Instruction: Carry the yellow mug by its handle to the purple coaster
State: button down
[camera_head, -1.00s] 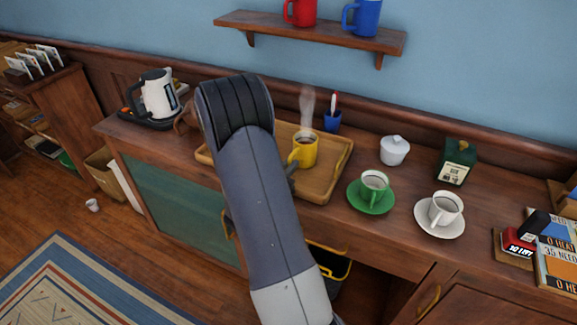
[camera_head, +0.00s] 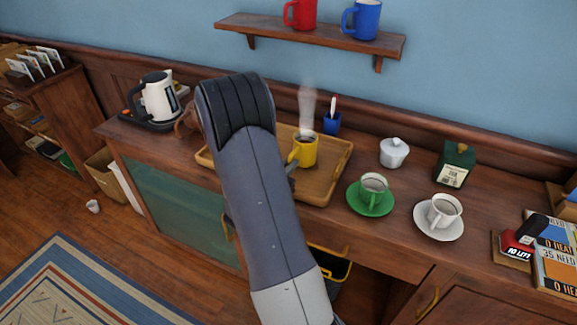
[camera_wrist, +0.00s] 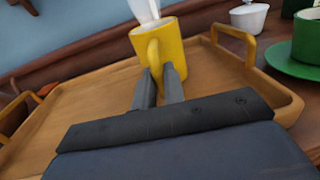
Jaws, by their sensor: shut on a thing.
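The yellow mug (camera_head: 306,150) holds a dark drink with steam rising from it. It is at the wooden tray (camera_head: 335,180) on the cabinet top, and I cannot tell whether it touches the tray or is just above it. In the wrist view the yellow mug (camera_wrist: 165,50) is upright, its handle turned toward me. My gripper (camera_wrist: 160,78) is shut on the handle, one finger on each side. In the head view my arm hides most of my gripper (camera_head: 290,178). I see no purple coaster in either view.
A blue pen cup (camera_head: 332,123) is behind the mug. A kettle (camera_head: 158,97) stands left.

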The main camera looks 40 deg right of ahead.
jog(key=shift+r+p, duration=1.35)
jog(key=shift+r, duration=1)
notch_tip(320, 180, up, 7)
jog(key=p, duration=0.3)
jog(key=shift+r+p, duration=0.2)
jog(key=shift+p, duration=0.1)
jog(key=w+a+f+n+t+y+b, duration=0.1)
jog(key=w+a+f+n+t+y, duration=0.1)
jog(key=a, duration=0.7)
jog(key=w+a+f+n+t+y, duration=0.2)
jog(key=w+a+n+t+y, duration=0.3)
jog(key=a, duration=0.5)
jog(key=w+a+f+n+t+y+b, duration=0.1)
jog(key=w+a+f+n+t+y, duration=0.2)
jog(key=a, duration=0.7)
jog(key=shift+w+a+n+t+y+b, duration=0.3)
jog(key=shift+w+n+t+y, duration=0.4)
jog(key=shift+t+y, duration=0.4)
jog(key=shift+s+d+f, duration=0.1)
jog(key=shift+s, duration=0.05)
